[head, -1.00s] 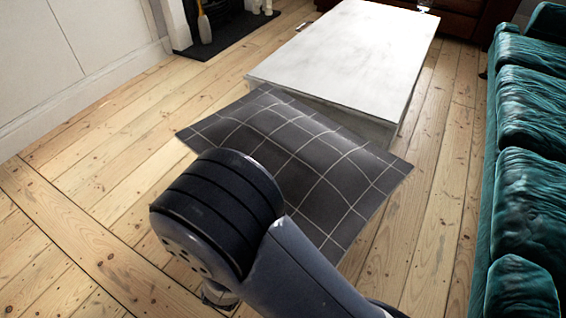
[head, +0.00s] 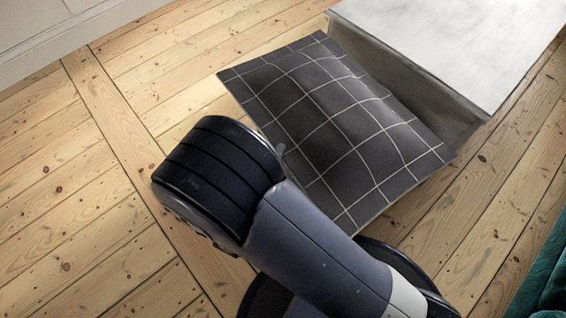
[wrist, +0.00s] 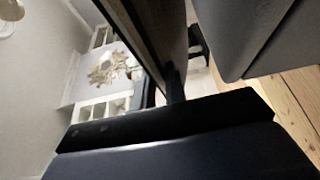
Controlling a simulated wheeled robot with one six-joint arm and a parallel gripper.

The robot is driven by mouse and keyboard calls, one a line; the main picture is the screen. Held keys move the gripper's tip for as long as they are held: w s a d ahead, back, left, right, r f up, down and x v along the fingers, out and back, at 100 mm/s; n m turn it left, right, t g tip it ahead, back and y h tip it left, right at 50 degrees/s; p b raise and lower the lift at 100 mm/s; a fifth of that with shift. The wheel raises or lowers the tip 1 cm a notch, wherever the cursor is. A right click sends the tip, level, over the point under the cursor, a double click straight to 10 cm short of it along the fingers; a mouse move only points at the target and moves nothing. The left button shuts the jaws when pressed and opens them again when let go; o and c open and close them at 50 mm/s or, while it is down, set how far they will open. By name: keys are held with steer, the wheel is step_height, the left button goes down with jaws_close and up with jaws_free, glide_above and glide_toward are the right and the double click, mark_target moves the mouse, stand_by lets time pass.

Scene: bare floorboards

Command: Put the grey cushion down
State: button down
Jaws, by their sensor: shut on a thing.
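The grey cushion (head: 345,120), dark with a pale grid of lines, is held in front of me in the head view. It is tilted, and its far right side overlaps the side of the white-topped low table (head: 460,40). My gripper (head: 281,150) is mostly hidden behind my own arm; only a small grey tip shows at the cushion's left edge. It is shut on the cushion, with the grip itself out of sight. In the wrist view, dark close-up surfaces fill much of the picture, and I cannot tell the cushion apart there.
Bare floorboards (head: 90,200) lie clear to the left of the cushion. A strip of floor shows right of the table. A teal sofa (head: 548,270) is at the lower right edge. A white skirting board (head: 80,38) runs along the upper left.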

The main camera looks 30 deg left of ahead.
step_height(320, 180, down, 5)
steer(key=shift+f+b, duration=0.2)
steer(key=shift+b, duration=0.8)
steer(key=c, duration=1.5)
jaws_free()
steer(key=shift+f, duration=0.1)
steer(key=shift+o, duration=0.2)
steer(key=s+d, duration=0.1)
steer(key=s, duration=1.1)
steer(key=w+a, duration=0.1)
steer(key=w, duration=1.1)
